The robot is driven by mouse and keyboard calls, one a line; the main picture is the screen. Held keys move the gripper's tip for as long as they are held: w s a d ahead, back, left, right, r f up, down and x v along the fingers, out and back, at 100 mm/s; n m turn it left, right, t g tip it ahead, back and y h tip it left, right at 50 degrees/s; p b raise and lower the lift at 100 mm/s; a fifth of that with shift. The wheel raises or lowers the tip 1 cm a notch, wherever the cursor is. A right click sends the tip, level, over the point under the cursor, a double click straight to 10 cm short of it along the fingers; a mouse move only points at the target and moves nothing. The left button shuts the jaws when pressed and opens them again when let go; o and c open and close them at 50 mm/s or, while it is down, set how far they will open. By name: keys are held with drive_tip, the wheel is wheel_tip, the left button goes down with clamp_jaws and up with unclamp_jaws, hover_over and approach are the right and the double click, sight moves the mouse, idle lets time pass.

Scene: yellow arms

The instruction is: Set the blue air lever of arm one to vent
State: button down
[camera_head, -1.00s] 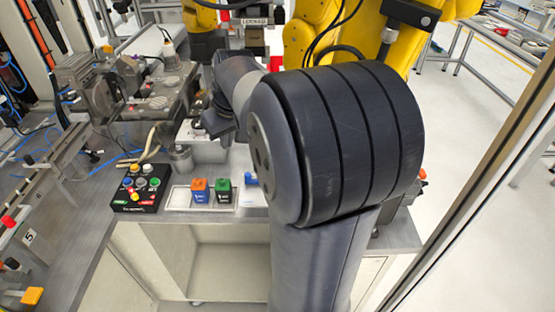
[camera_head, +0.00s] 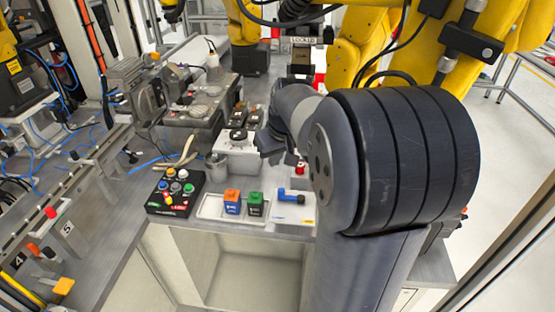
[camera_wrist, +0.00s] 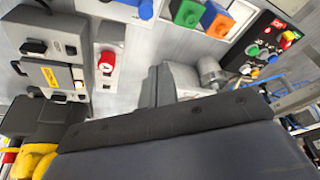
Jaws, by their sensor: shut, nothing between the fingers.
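The blue air lever (camera_head: 291,195) sits on a small white panel at the right end of the row on the front bench, its handle lying roughly sideways. It shows at the top edge of the wrist view (camera_wrist: 146,9), partly cut off. My gripper (camera_head: 268,152) is shut and empty, behind and above the lever, apart from it. My dark arm hides the area to the right. Which setting the lever is at cannot be read.
Left of the lever stand a green block (camera_head: 256,203), an orange-and-blue block (camera_head: 232,202) and a black button box (camera_head: 175,193). A red knob (camera_head: 301,168) stands behind it, also in the wrist view (camera_wrist: 107,62). Yellow arms (camera_head: 360,45) rise behind.

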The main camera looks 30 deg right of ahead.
sight(291, 195)
wheel_tip(291, 195, down, 6)
drive_tip(key=shift+s+f+p, duration=0.15)
drive_tip(key=shift+f+p, duration=0.1)
drive_tip(key=shift+p, duration=0.15)
drive_tip(key=shift+s+f, duration=0.1)
drive_tip(key=shift+s, duration=0.6)
